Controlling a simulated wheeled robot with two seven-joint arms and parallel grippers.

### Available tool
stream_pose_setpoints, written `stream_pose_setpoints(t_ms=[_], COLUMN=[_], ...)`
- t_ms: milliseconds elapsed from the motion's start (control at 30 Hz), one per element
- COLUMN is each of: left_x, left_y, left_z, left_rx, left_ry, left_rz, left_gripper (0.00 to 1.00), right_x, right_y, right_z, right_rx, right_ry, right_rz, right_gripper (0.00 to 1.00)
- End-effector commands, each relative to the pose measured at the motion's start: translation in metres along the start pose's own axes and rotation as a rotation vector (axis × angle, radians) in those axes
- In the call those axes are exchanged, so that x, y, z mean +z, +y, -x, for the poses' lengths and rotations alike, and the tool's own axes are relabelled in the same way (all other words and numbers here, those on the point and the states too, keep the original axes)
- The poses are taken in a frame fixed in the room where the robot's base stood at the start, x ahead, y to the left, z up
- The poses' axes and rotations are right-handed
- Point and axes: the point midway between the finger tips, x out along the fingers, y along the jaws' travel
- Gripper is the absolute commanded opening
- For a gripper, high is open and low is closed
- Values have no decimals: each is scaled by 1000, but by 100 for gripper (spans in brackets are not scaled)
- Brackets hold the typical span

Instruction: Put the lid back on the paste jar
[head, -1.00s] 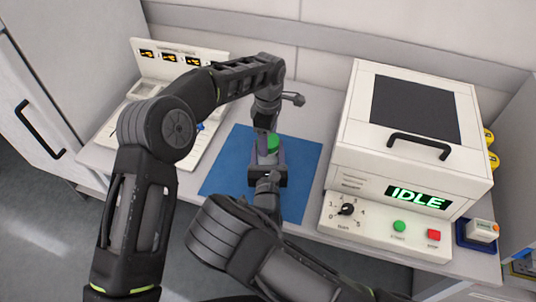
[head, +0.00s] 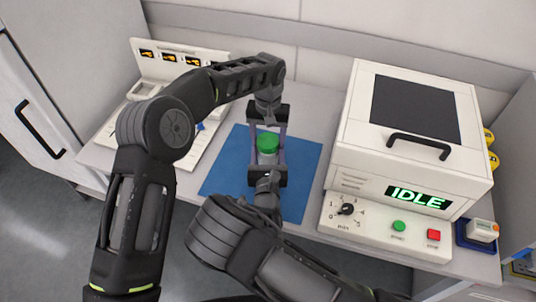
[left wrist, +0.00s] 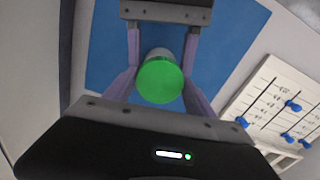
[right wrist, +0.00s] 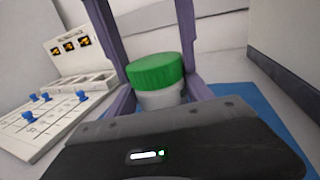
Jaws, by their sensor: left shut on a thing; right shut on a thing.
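The paste jar (head: 267,158) is a pale, upright jar over the blue mat (head: 228,172). The green lid (head: 268,143) sits level on its top; the right wrist view shows the lid (right wrist: 156,71) against the pale jar body (right wrist: 162,98) with no clear gap. Whether it is fully screwed down cannot be told. My left gripper (head: 267,136), reaching in from the back, is shut on the lid. My right gripper (head: 267,154), coming from the front, is shut on the jar body. The fingers flank lid and jar, and the fingertips are partly hidden.
A white machine (head: 345,150) marked IDLE stands close on the right, with a knob and buttons. A white panel (head: 165,62) with small displays and blue sliders stands on the left. A small device (head: 483,230) lies at far right. The mat around the jar is clear.

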Motion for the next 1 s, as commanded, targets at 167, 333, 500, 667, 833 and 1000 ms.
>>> stream_pose_setpoints(t_ms=[167, 333, 500, 667, 833, 1000], left_x=[0, 0, 0, 0, 0, -1], left_y=[0, 0, 0, 0, 0, 0], left_z=[0, 0, 0, 0, 0, 10], left_rx=[0, 0, 0, 0, 0, 0], left_ry=[1, 1, 1, 0, 0, 2], left_rz=[-69, -67, -66, -65, -65, -64], left_gripper=[15, 15, 77, 85, 85, 85], right_x=[0, 0, 0, 0, 0, 0], right_y=[0, 0, 0, 0, 0, 0], right_z=[0, 0, 0, 0, 0, 0], right_rx=[-1, -1, -1, -1, -1, -1], right_ry=[1, 1, 1, 1, 1, 1], right_rz=[0, 0, 0, 0, 0, 0], right_gripper=[0, 0, 0, 0, 0, 0])
